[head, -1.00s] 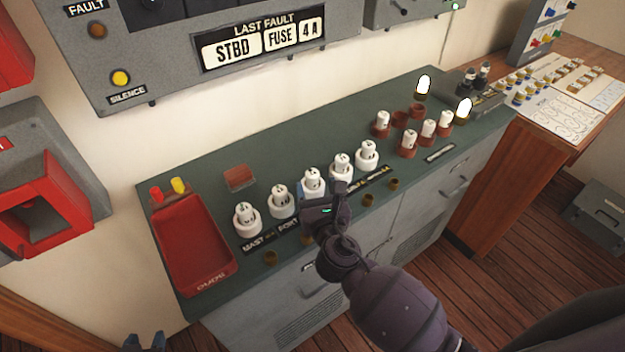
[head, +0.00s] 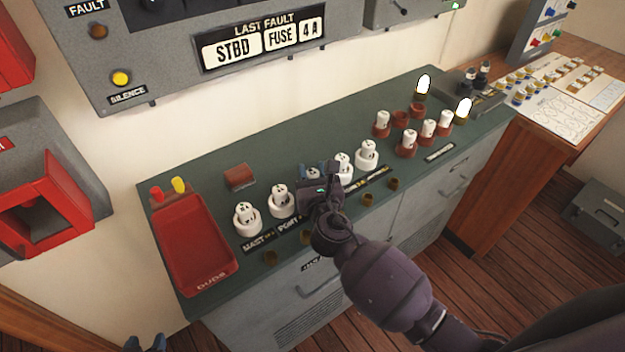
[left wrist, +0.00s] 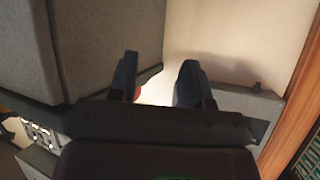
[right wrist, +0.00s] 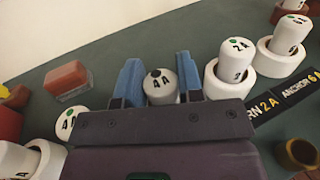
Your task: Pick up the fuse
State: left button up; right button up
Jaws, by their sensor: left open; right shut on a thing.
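In the head view, my right gripper (head: 318,180) is over the third place in the front row, shut on this fuse. Its lower part is hidden, so I cannot tell if it is clear of its holder. My left gripper (left wrist: 159,80) is open and empty, away from the bench; its blue tips show at the bottom left of the head view (head: 145,342).
White fuses stand in holders on both sides, such as the MAST fuse (head: 245,215) and another (head: 366,152). A red tray (head: 195,250) is at left, and a red-brown block (head: 239,176) lies behind the row. The fault panel (head: 170,60) reads STBD FUSE 4 A.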

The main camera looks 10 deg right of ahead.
jog(key=shift+c, duration=0.6)
